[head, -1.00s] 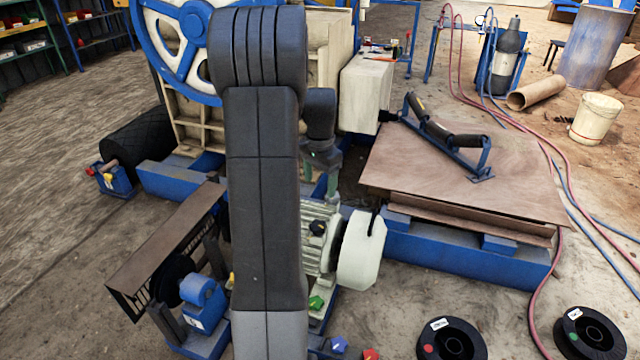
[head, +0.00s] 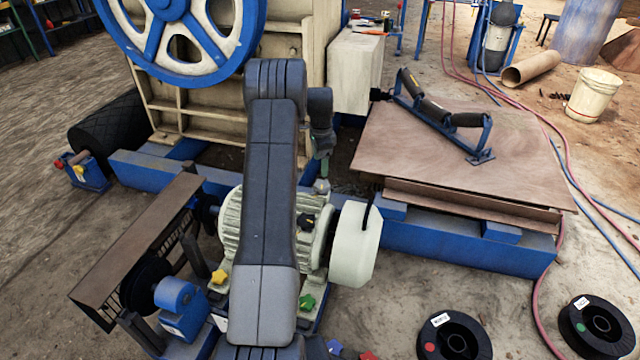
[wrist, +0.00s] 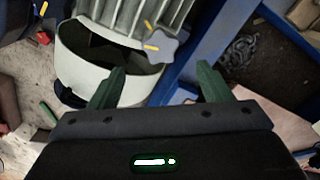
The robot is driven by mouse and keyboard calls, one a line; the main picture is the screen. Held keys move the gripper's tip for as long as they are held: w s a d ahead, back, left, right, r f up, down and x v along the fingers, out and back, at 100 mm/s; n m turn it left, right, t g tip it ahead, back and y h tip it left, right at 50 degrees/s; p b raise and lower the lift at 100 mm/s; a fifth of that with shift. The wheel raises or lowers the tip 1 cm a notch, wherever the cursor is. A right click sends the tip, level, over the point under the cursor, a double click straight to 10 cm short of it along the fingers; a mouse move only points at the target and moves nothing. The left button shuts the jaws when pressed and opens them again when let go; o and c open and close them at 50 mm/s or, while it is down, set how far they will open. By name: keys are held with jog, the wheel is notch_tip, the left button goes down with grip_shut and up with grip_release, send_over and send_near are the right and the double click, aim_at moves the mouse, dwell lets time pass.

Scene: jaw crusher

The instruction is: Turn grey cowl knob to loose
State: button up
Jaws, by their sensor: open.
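The grey star-shaped knob (wrist: 162,47) shows in the wrist view beside the rim of the pale cowl (wrist: 75,72), with a yellow pointer mark on its left. My gripper (wrist: 160,68) is open, its two green fingers apart, with the knob in line with the gap, just beyond the tips. Nothing is between the fingers. In the head view my gripper (head: 323,168) points down behind the white cowl (head: 357,245) of the ribbed motor. A small pale grey shape (head: 321,186) right below the fingers may be the knob. Contact cannot be told.
A dark knob (head: 306,222), a yellow knob (head: 218,277) and a green knob (head: 306,302) sit around the motor. A blue frame beam (head: 465,255) and a brown board (head: 440,145) lie to the right. The large blue flywheel (head: 185,30) stands behind.

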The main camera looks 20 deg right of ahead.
aim_at(320, 184)
notch_tip(320, 184, down, 9)
jog(key=shift+r+b, duration=0.1)
jog(key=shift+b, duration=0.9)
jog(key=c, duration=1)
